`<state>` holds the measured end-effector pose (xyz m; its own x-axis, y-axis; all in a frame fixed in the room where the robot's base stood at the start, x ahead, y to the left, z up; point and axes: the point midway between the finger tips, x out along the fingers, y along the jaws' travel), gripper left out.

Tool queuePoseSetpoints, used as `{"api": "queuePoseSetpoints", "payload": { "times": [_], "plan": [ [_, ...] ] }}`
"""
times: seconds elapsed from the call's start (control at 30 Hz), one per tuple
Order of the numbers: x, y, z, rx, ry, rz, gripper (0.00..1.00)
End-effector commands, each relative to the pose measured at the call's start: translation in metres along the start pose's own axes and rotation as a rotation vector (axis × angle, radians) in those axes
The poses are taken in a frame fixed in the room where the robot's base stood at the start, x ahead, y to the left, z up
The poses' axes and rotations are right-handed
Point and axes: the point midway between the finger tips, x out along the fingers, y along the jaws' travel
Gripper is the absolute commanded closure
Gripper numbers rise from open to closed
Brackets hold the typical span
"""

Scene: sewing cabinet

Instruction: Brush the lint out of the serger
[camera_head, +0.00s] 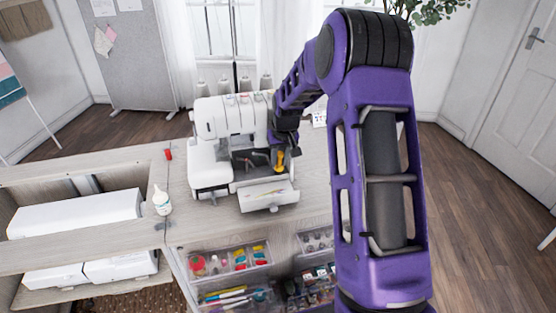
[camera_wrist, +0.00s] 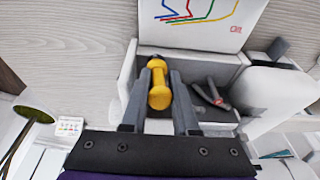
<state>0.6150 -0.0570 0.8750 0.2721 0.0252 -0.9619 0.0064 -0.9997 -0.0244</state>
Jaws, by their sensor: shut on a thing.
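The white serger (camera_head: 208,125) stands on the wooden cabinet top, with its front cover (camera_head: 268,194) folded down. The cover's coloured threading diagram shows in the wrist view (camera_wrist: 205,22). My gripper (camera_wrist: 160,75) is shut on a yellow brush handle (camera_wrist: 159,92), one grey finger on each side. In the head view the yellow handle (camera_head: 280,161) is in front of the serger's open dark interior. The brush's bristles are hidden, and I cannot tell whether they touch anything. Inside the opening are grey parts, one with a red tip (camera_wrist: 217,101). No lint can be made out.
A small white bottle (camera_head: 161,201) and a red spool (camera_head: 168,154) stand left of the serger. Thread cones (camera_head: 266,81) stand behind it. Open trays (camera_head: 232,262) of sewing supplies lie below the front edge. Bare tabletop shows right of the serger.

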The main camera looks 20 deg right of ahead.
Motion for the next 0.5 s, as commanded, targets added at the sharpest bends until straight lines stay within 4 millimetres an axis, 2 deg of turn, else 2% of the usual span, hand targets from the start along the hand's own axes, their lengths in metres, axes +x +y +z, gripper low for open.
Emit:
{"api": "queuePoseSetpoints", "payload": {
  "times": [0.2, 0.5],
  "plan": [
    [0.0006, 0.0084, 0.0, 0.001, 0.0, 0.0, 1.0],
    [0.0002, 0.0085, 0.0, 0.0, 0.0, 0.0, 1.0]
  ]
}}
